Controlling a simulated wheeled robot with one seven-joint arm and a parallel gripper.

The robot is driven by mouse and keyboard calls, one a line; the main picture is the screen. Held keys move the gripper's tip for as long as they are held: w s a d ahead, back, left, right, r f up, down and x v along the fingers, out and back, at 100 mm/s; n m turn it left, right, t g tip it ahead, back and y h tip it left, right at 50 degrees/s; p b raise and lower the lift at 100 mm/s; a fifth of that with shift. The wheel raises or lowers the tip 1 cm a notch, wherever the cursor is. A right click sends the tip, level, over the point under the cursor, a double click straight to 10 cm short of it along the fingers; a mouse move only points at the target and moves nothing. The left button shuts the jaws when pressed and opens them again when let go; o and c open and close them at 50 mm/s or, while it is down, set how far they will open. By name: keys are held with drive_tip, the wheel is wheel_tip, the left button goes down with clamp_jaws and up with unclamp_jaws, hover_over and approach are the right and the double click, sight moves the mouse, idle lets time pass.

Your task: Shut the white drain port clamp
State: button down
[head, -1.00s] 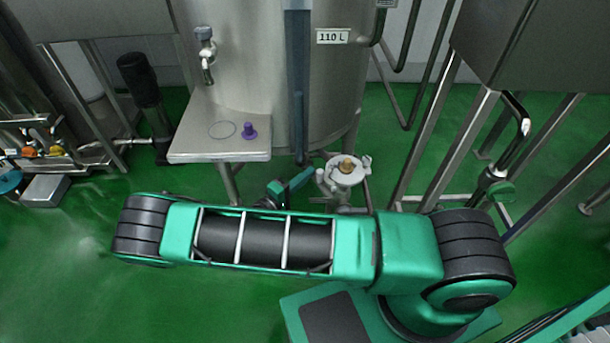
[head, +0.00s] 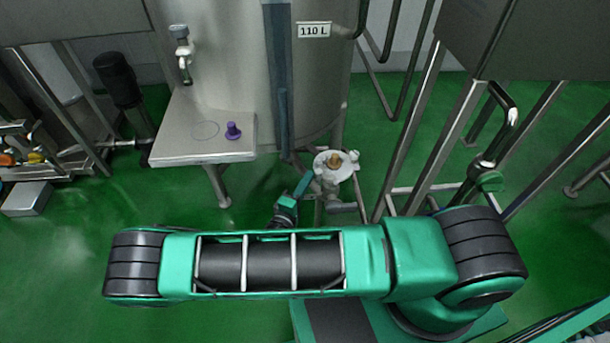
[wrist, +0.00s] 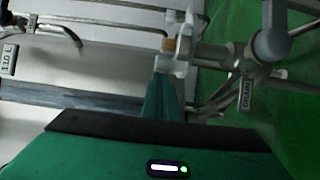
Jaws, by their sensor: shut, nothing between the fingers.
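The white drain port clamp (head: 345,168) sits low in front of the tank, around a port with a brass-coloured centre. In the wrist view its white parts (wrist: 172,66) show beside the brass piece, close to a grey tag reading DRAIN (wrist: 246,95). I cannot tell how far the clamp is open. My gripper (head: 308,178) is just left of the clamp, fingers shut and empty. In the wrist view the green fingers (wrist: 162,92) point up at the white part; I cannot tell whether they touch it.
The steel tank (head: 225,60) labelled 110 L stands behind. A steel shelf (head: 180,140) with a purple knob (head: 233,131) juts out at left. Steel frame legs (head: 430,140) stand close to the right of the clamp.

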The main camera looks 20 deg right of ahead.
sight(337, 180)
drive_tip(key=shift+s+d+f, duration=0.1)
drive_tip(key=shift+s+d, duration=0.3)
drive_tip(key=shift+d, duration=1.1)
drive_tip(key=shift+s+d+r, duration=0.1)
drive_tip(key=shift+s+d, duration=0.3)
drive_tip(key=shift+d, duration=1.15)
drive_tip(key=shift+s+d+f, duration=0.1)
drive_tip(key=shift+s+d, duration=0.3)
drive_tip(key=shift+d, duration=1.1)
drive_tip(key=shift+w+d, duration=0.3)
drive_tip(key=shift+d, duration=0.55)
drive_tip(key=shift+r, duration=0.2)
